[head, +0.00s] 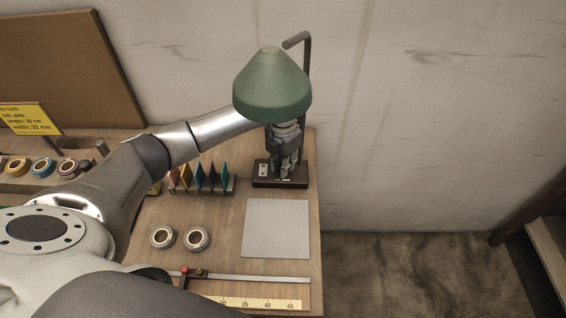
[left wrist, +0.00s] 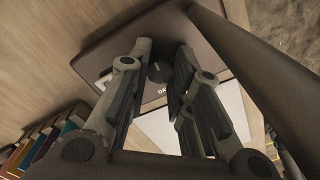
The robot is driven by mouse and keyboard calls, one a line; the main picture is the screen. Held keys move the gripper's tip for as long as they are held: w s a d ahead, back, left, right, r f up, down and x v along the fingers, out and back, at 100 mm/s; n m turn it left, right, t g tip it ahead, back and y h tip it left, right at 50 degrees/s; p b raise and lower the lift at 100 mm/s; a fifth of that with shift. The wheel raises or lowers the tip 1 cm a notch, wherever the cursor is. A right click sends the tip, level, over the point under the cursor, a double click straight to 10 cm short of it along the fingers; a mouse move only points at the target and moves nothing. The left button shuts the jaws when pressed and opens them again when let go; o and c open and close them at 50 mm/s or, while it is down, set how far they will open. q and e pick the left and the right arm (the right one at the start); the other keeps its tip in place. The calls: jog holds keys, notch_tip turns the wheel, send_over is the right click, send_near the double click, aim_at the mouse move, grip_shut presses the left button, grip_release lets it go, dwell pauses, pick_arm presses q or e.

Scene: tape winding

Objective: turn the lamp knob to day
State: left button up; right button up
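The green-shaded lamp (head: 272,88) stands on a dark base (head: 262,182) at the back right of the table. In the left wrist view, the base (left wrist: 100,50) carries a small dark round knob (left wrist: 159,72). Part of a label, "DA", shows beside the knob; the rest is hidden by a finger. My left gripper (head: 287,172) points down at the base, under the shade. In the left wrist view, its two fingers (left wrist: 164,60) are apart, one on each side of the knob, with a narrow gap visible. My right gripper is not in view.
A row of coloured cards (head: 200,180) stands left of the base. A grey sheet (head: 276,229) lies in front of it. Two tape rolls (head: 196,239), a metal rail (head: 250,279) and a yellow ruler (head: 262,302) lie nearer. The lamp's post (head: 307,75) rises close beside my gripper.

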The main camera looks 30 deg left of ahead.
pick_arm(q)
jog(key=shift+n, duration=0.8)
grip_shut()
jog(key=o, duration=0.6)
grip_release()
jog(key=shift+o, duration=0.2)
jog(key=shift+r, duration=0.1)
notch_tip(320, 180, up, 12)
jog(key=shift+a, duration=0.1)
